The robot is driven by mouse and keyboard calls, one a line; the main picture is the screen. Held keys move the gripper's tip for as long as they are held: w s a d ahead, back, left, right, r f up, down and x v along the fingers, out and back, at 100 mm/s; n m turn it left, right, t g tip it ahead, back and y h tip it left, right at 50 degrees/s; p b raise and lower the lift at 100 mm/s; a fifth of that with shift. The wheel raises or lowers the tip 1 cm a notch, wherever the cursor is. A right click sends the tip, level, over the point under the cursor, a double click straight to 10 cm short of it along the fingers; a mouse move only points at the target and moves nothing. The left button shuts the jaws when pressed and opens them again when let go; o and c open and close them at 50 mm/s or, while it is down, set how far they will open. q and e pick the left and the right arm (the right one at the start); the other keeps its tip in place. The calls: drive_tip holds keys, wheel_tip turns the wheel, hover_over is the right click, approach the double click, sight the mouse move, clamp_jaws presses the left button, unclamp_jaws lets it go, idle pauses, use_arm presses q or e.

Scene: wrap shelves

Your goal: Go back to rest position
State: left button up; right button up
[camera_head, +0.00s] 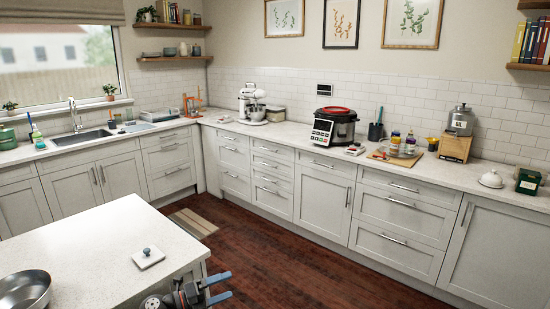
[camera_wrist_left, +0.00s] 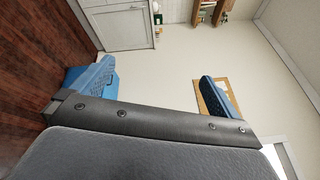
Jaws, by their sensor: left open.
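My left gripper (camera_head: 218,288) is at the bottom of the head view, just off the right edge of the island counter. Its two blue fingers are apart, with nothing between them. In the left wrist view the open fingers (camera_wrist_left: 158,92) also show, with the wall and cabinets beyond the gap. My right gripper is not in view.
The island counter (camera_head: 95,240) carries a metal bowl (camera_head: 24,291) and a white lid with a grey knob (camera_head: 148,257). White cabinets with a long worktop (camera_head: 290,134) line the walls, holding a cooker (camera_head: 334,127) and a mixer (camera_head: 253,104).

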use_arm(q)
drive_tip(key=s+a+f+n+t+y, duration=0.25)
drive_tip(key=f+n+y, duration=0.25)
drive_tip(key=f+n, duration=0.4)
drive_tip(key=s+a+f+n+t+y, duration=0.15)
drive_tip(key=s+f+n+y, duration=0.3)
drive_tip(key=f+n, duration=0.45)
drive_tip(key=s+a+f+n+t+y, duration=0.1)
drive_tip(key=s+a+f+n+y, duration=0.2)
drive_tip(key=f+n+y, duration=0.6)
drive_tip(key=s+d+f+n+g+h, duration=0.1)
drive_tip(key=s+f+g, duration=0.3)
drive_tip(key=s+f, duration=0.3)
drive_tip(key=s+d+f+n+g+h, duration=0.1)
drive_tip(key=s+f+g, duration=0.3)
drive_tip(key=s, duration=1)
drive_tip(key=s+d+f+n+g+h, duration=0.1)
drive_tip(key=s+d+f+n+g, duration=0.2)
drive_tip(key=s+f, duration=0.8)
drive_tip(key=shift+s+d+g, duration=0.2)
drive_tip(key=shift+s+g, duration=0.15)
drive_tip(key=shift+g, duration=0.25)
